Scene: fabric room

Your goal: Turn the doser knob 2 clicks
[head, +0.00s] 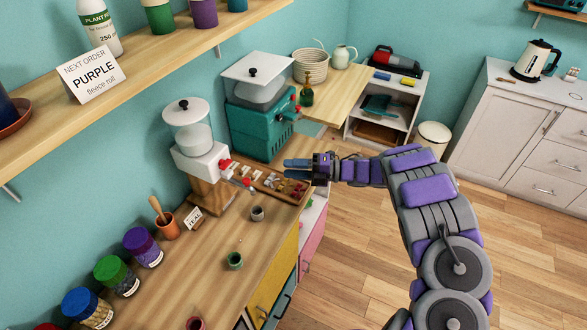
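A white doser (205,160) with a clear lidded hopper stands on a wooden base on the counter in the head view. My gripper (288,168) reaches in from the right with blue fingers pointing left toward the doser. It is apart from the knob, to its right, above the counter's far edge. The fingers look empty, but their gap is too small to judge. The knob's click marks are too small to read.
A teal machine (258,128) with red knobs stands behind the doser. A wooden tray (270,183) of small items lies beneath my gripper. A shelf (150,55) overhangs left.

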